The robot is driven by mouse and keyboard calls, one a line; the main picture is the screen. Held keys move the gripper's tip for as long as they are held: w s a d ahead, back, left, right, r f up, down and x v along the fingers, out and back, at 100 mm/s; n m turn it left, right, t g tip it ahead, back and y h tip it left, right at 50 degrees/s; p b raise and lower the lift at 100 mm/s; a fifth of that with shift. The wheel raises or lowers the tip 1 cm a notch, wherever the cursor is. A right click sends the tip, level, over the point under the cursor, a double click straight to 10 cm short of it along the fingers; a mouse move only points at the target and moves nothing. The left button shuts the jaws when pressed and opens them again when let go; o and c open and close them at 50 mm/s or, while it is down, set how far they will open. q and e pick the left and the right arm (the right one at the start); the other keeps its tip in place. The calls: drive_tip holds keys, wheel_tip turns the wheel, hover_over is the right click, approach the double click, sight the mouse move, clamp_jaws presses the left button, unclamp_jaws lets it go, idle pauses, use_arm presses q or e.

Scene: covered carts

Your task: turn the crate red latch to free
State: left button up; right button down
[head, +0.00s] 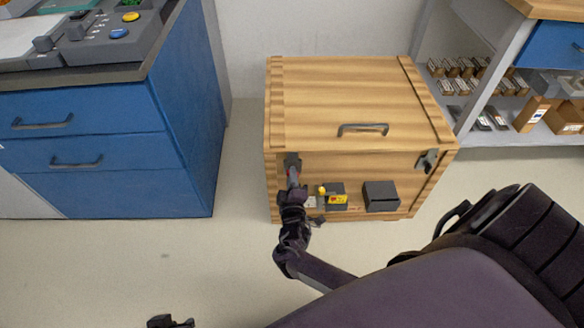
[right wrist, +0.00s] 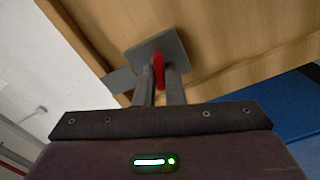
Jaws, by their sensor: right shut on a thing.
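The wooden crate (head: 345,95) stands on the floor in the middle of the head view, lid down. Its red latch (head: 293,177) is at the upper left of the front face, partly hidden by my right gripper (head: 293,186). In the right wrist view the red latch (right wrist: 158,70) stands out from a grey plate (right wrist: 160,52), between the fingers of my right gripper (right wrist: 159,82), which is shut on it. A dark piece at the bottom edge of the head view looks like my left gripper (head: 170,321); its fingers are not clear.
A blue cabinet (head: 100,150) stands left and shelves with small boxes (head: 565,118) stand right. The floor between cabinet and crate is clear.

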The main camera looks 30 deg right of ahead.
use_arm(q)
drive_tip(key=shift+s+a+r+p, duration=0.15)
drive_tip(key=shift+a+p, duration=0.15)
drive_tip(key=shift+a, duration=0.2)
use_arm(e)
drive_tip(key=shift+w+n, duration=0.1)
drive_tip(key=shift+n, duration=1.1)
use_arm(q)
drive_tip(key=shift+g, duration=0.3)
drive_tip(key=shift+a, duration=0.1)
use_arm(e)
drive_tip(key=c, duration=1.5)
unclamp_jaws()
